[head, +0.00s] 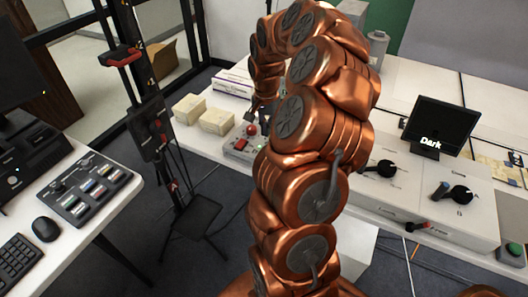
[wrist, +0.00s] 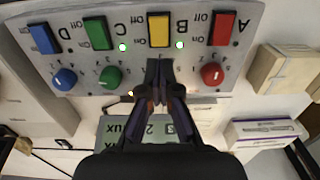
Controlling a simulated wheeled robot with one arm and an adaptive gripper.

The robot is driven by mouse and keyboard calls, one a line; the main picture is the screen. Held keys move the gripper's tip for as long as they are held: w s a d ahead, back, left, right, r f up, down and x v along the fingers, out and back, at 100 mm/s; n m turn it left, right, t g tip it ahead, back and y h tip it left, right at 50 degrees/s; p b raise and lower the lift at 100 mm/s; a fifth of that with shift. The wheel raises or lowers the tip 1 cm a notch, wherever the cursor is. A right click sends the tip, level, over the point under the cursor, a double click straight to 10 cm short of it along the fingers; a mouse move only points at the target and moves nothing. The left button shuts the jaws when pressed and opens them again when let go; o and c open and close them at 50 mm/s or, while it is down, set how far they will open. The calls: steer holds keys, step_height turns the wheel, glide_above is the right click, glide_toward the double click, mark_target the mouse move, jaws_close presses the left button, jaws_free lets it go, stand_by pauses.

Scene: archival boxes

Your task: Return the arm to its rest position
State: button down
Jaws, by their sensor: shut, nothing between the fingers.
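My copper arm (head: 318,120) rises through the middle of the head view, arches over at the top and bends down on the far side toward the white bench. My gripper (wrist: 159,68) shows in the wrist view with its dark fingers together and nothing between them. The fingertips overlap the lower edge of a grey control panel (wrist: 140,70) in that view; I cannot tell the gap between them. In the head view the gripper is small and partly hidden by the arm.
A black screen reading "Dark" (head: 440,127) and black-knobbed controls (head: 459,194) are at right. A tripod stand (head: 150,130) rises at left.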

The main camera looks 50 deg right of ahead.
stand_by(0.6)
steer(key=s+a+r+n, duration=0.2)
steer(key=a+r+n, duration=0.1)
steer(key=a, duration=0.4)
steer(key=s+a+r+n+p, duration=0.1)
steer(key=a+r+n, duration=0.15)
steer(key=a, duration=0.45)
steer(key=s+a+r+n, duration=0.2)
steer(key=a+r, duration=0.1)
steer(key=a, duration=0.4)
steer(key=s+a+n+g, duration=0.1)
steer(key=s+a+n, duration=0.2)
steer(key=s, duration=0.6)
steer(key=s+a+r+n+p, duration=0.1)
steer(key=s+a+n, duration=0.3)
steer(key=s+a, duration=0.4)
steer(key=shift+s+a+r+g, duration=0.2)
steer(key=shift+s+g, duration=0.2)
steer(key=shift+s, duration=0.45)
